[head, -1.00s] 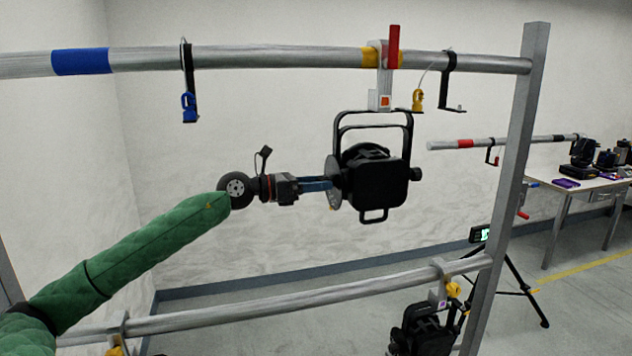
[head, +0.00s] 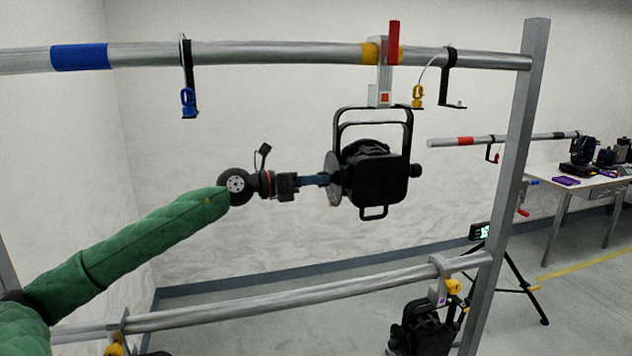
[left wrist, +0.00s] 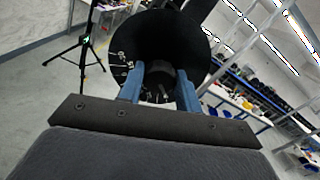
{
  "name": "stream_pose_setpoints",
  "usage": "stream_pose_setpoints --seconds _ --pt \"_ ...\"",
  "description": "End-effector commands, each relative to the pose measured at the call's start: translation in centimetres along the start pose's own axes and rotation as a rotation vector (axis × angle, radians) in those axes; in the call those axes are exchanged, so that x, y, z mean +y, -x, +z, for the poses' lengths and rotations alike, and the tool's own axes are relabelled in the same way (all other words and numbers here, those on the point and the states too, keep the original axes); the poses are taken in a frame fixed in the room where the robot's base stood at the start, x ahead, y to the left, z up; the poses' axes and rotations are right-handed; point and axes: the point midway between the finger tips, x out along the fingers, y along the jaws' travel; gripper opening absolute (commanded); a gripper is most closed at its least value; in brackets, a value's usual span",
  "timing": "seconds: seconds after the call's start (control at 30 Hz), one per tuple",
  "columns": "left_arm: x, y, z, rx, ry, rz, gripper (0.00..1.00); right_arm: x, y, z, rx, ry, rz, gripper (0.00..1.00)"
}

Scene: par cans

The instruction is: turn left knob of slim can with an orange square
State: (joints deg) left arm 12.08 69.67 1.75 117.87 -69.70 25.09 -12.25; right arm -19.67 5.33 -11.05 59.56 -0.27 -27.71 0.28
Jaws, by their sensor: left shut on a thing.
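The slim black can (head: 380,178) hangs by its yoke from the top bar, under a clamp with an orange square (head: 384,98). A round plate with pale marks is on its left side. My left gripper (head: 326,179) reaches in from the left against that side. In the left wrist view its two blue fingers (left wrist: 160,88) are shut on a dark knob (left wrist: 160,80) at the middle of the marked round face. The fingers partly hide the knob. My right gripper is in no view.
The top bar (head: 270,55) carries a blue hook clip (head: 188,98) and a yellow one (head: 418,96). Another can (head: 422,330) hangs from the lower bar (head: 300,297). A metal post (head: 510,180) stands right of the can. A table (head: 590,180) is farther right.

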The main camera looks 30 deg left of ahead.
Motion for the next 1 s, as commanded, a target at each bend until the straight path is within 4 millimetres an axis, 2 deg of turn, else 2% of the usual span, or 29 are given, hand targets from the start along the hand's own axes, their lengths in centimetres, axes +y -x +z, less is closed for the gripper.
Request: stream_pose_setpoints --seconds 0.2,0.5,1.0 --pt "0.1 0.1 0.1 0.001 0.192 0.002 0.11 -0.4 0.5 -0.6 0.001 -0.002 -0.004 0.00" --pt "0.2 0.0 0.1 0.000 0.479 0.002 0.11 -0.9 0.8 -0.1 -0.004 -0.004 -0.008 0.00" --pt "0.2 0.1 0.2 -0.003 0.943 0.002 0.11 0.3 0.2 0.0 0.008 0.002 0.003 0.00"
